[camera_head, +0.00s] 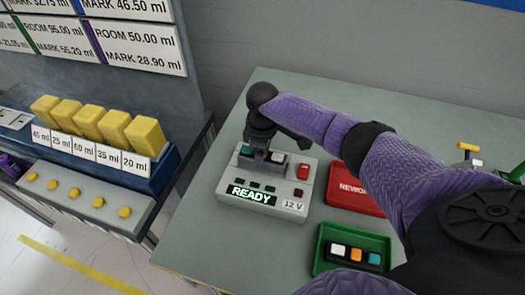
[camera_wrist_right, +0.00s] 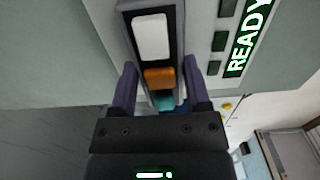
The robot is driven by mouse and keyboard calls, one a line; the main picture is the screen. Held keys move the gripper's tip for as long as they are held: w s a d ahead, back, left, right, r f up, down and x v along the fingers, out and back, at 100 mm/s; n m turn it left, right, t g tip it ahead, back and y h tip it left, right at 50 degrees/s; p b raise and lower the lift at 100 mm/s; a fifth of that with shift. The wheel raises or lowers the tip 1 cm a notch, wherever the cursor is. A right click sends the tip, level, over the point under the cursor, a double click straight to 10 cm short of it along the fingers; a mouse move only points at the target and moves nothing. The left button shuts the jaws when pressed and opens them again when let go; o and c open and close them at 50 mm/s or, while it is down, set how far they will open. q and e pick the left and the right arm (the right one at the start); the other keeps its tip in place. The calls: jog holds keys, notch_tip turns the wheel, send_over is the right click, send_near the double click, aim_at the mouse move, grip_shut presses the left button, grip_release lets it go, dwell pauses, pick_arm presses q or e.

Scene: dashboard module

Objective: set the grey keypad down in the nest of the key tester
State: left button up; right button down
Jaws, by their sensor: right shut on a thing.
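The grey keypad (camera_wrist_right: 151,58) shows in the right wrist view, with a white, an orange and a teal key in a row. My right gripper (camera_wrist_right: 159,68) is shut on it, one purple finger on each side. In the head view the right gripper (camera_head: 262,152) reaches down over the back of the key tester (camera_head: 235,208), partly hiding the keypad there. The tester is light grey with a lit READY display and a 12 V label. The keypad is at the nest; I cannot tell whether it rests fully on the floor. My left gripper is not in view.
A green tray (camera_head: 320,262) at the front holds another unit with white, orange and teal keys. A red REWORK bin (camera_head: 347,190) lies right of the tester, under my right arm. A dispenser with yellow blocks (camera_head: 88,123) stands left. The table left of the tester is clear.

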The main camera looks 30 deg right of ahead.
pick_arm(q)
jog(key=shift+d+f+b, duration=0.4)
pick_arm(e)
jog(key=shift+f, duration=0.6)
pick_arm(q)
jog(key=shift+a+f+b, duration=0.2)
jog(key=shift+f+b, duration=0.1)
pick_arm(e)
jog(key=shift+f, duration=0.5)
grip_release()
notch_tip(320, 180, up, 10)
jog(key=p, duration=0.3)
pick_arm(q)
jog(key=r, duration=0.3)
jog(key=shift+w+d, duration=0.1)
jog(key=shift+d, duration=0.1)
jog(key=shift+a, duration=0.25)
